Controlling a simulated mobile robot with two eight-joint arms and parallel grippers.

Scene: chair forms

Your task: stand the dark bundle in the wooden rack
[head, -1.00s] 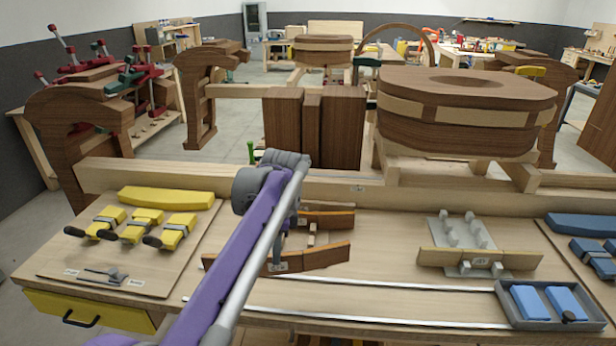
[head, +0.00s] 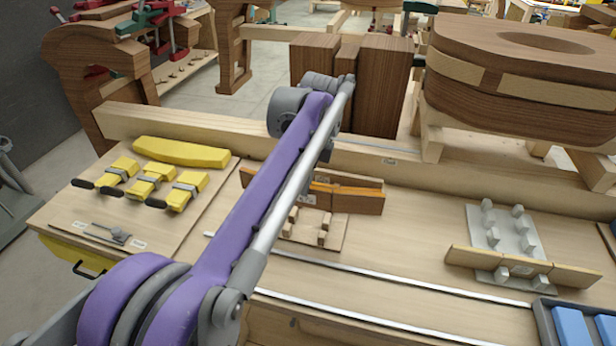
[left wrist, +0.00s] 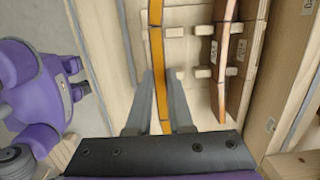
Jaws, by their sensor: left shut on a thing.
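The dark bundle (head: 345,200) is a long dark brown piece with an orange upper edge. My left gripper (left wrist: 158,75) is shut on it. In the left wrist view the fingers flank the orange edge. In the head view my purple left forearm covers the gripper and part of the bundle. The pale wooden rack (head: 333,236) has small upright pegs; its front pegs show bare. The held bundle appears above the rack's near side, but its exact clearance is unclear. A second, similar dark piece (left wrist: 228,60) stands between pegs on the far side.
Yellow clamped pieces (head: 152,182) lie on a board at left. A grey pegged fixture (head: 497,235) with a wooden strip stands at right. A grey tray (head: 545,320) holds blue blocks. A long beam (head: 215,130) and dark upright blocks (head: 378,95) bound the bench's far side.

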